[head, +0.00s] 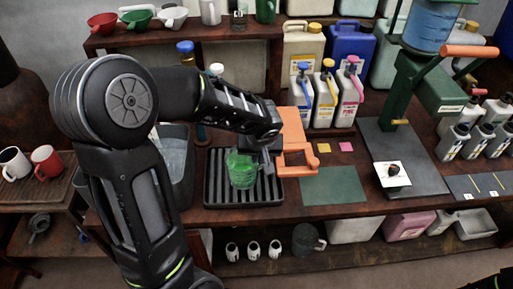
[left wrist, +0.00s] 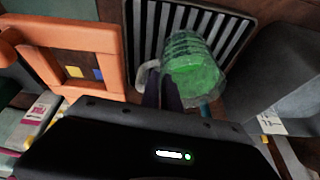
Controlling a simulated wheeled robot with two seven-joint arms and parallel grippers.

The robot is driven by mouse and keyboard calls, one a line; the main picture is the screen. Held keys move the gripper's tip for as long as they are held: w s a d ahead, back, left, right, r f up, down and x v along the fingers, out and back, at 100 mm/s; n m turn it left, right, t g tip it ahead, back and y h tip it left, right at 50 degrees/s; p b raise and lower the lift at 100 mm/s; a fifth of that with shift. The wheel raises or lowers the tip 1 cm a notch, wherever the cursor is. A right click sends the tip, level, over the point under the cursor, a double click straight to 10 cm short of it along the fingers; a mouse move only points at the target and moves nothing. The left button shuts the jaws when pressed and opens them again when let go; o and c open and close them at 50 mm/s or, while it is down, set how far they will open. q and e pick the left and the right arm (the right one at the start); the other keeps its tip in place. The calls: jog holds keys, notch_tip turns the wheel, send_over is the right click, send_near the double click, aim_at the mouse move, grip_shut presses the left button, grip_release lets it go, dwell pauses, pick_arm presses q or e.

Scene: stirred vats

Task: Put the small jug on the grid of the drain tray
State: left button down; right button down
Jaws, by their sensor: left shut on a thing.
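The small jug (head: 241,169) is clear, with green contents, and is at the drain tray in the head view. It also shows in the left wrist view (left wrist: 190,68), with its pale handle toward my gripper. My left gripper (head: 262,160) is shut on the jug at its handle side. The drain tray (head: 211,190) is black with a ribbed grid, and the grid also shows behind the jug in the left wrist view (left wrist: 146,22). I cannot tell whether the jug touches the grid or hangs just above it.
An orange frame (head: 291,130) stands close to the right of the tray. A grey tub (head: 178,150) is on the left. A green mat (head: 333,185) lies to the right, with bottles (head: 324,95) behind. The mat is bare.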

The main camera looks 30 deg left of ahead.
pick_arm(q)
jog(key=shift+w+a+r+p, duration=0.1)
jog(key=shift+w+a+p, duration=0.2)
jog(key=shift+w+a+f+p, duration=0.35)
jog(key=shift+w+a+f, duration=0.15)
jog(key=shift+w, duration=0.15)
jog(key=shift+w+a+f+p, duration=0.35)
jog(key=shift+w+a, duration=0.1)
jog(key=shift+w, duration=0.15)
jog(key=shift+f+b, duration=0.25)
jog(key=shift+b, duration=0.1)
jog(key=c, duration=1.6)
grip_release()
jog(key=shift+r, duration=0.1)
jog(key=shift+r, duration=0.1)
